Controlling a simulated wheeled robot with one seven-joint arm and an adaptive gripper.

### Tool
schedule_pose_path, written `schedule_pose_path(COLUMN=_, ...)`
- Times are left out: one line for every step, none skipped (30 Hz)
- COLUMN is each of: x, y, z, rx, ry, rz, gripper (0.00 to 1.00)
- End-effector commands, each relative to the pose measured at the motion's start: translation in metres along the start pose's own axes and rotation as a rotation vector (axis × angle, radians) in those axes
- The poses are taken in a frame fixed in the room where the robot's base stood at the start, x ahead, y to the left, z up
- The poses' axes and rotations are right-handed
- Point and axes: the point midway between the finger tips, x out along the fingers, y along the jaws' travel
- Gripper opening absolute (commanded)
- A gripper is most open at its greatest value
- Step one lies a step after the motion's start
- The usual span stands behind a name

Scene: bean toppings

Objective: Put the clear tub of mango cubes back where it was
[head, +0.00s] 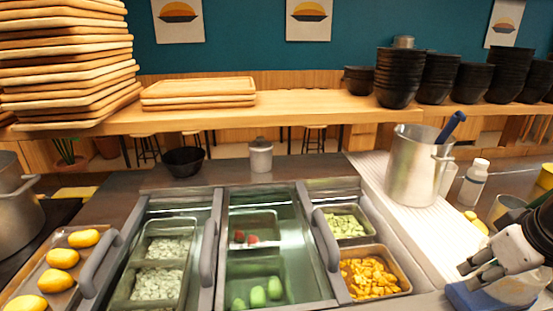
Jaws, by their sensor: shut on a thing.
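Orange-yellow mango cubes (370,277) fill a tan-rimmed tub (408,288) in the front right compartment of the counter well. My gripper (474,271) is at the lower right, to the right of that tub and apart from it. Its dark fingers are shut on a pale, clear-looking thing (515,287) above or beside a blue flat item (472,297). My gripper and the frame edge hide much of the held thing, and I cannot tell what is in it.
Tubs of green cubes (345,225), white pieces (158,284) and green balls (257,291) sit in the well. Raised grey handles (326,240) stand between compartments. A steel pot (413,170) and white bottle (474,184) stand behind my gripper. Whole mangoes (62,258) lie left.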

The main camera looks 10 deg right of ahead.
Motion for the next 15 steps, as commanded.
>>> schedule_pose_path(x=0.006, y=0.004, z=-0.010, rx=-0.002, ry=-0.003, rz=-0.001, gripper=0.00)
schedule_pose_path(x=0.010, y=0.007, z=-0.016, rx=-0.003, ry=-0.004, rz=-0.002, gripper=0.00)
schedule_pose_path(x=0.015, y=0.010, z=-0.024, rx=-0.002, ry=-0.003, rz=-0.002, gripper=0.00)
schedule_pose_path(x=0.019, y=0.012, z=-0.030, rx=-0.003, ry=-0.002, rz=-0.002, gripper=0.00)
schedule_pose_path(x=0.022, y=0.015, z=-0.036, rx=-0.002, ry=-0.003, rz=-0.001, gripper=0.00)
schedule_pose_path(x=0.027, y=0.018, z=-0.044, rx=-0.003, ry=-0.002, rz=-0.002, gripper=0.00)
schedule_pose_path(x=0.031, y=0.020, z=-0.050, rx=-0.003, ry=-0.002, rz=-0.003, gripper=0.00)
schedule_pose_path(x=0.034, y=0.023, z=-0.056, rx=-0.003, ry=-0.003, rz=-0.002, gripper=0.00)
schedule_pose_path(x=0.038, y=0.026, z=-0.064, rx=-0.004, ry=-0.002, rz=-0.002, gripper=0.00)
schedule_pose_path(x=0.042, y=0.028, z=-0.070, rx=-0.002, ry=-0.001, rz=-0.002, gripper=0.00)
schedule_pose_path(x=0.045, y=0.031, z=-0.076, rx=-0.003, ry=-0.001, rz=-0.002, gripper=0.00)
schedule_pose_path(x=0.049, y=0.034, z=-0.083, rx=-0.004, ry=-0.001, rz=-0.001, gripper=0.00)
schedule_pose_path(x=0.052, y=0.035, z=-0.088, rx=-0.002, ry=-0.001, rz=-0.002, gripper=0.00)
schedule_pose_path(x=0.055, y=0.037, z=-0.093, rx=-0.002, ry=0.000, rz=-0.002, gripper=0.00)
schedule_pose_path(x=0.058, y=0.039, z=-0.098, rx=-0.003, ry=-0.001, rz=-0.002, gripper=0.00)
